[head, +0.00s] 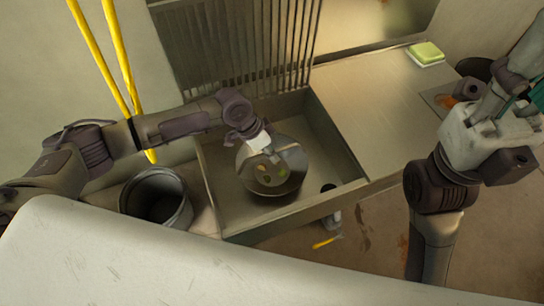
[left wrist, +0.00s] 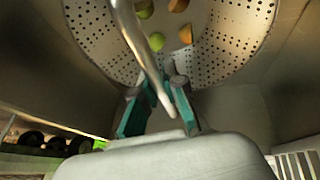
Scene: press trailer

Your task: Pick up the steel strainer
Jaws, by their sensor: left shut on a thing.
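The steel strainer (head: 288,178) is a round perforated bowl over the sink basin in the head view. In the left wrist view the strainer (left wrist: 225,45) fills the top, with a few green and orange pieces in it. My left gripper (head: 264,150) is at the strainer's far rim, partly hidden by its own wrist. In the left wrist view the left gripper (left wrist: 158,92) has its teal fingers shut on the strainer's rod-like handle, which runs between them. My right gripper (head: 522,100) is at the right edge, partly cut off, its fingers unclear.
The sink basin (head: 215,190) has raised walls around the strainer. A dark round bin (head: 157,196) stands to its left. A steel counter (head: 375,100) lies to the right, mostly clear, with a green-topped sponge (head: 426,53) at its back. Yellow poles (head: 100,60) rise at the left.

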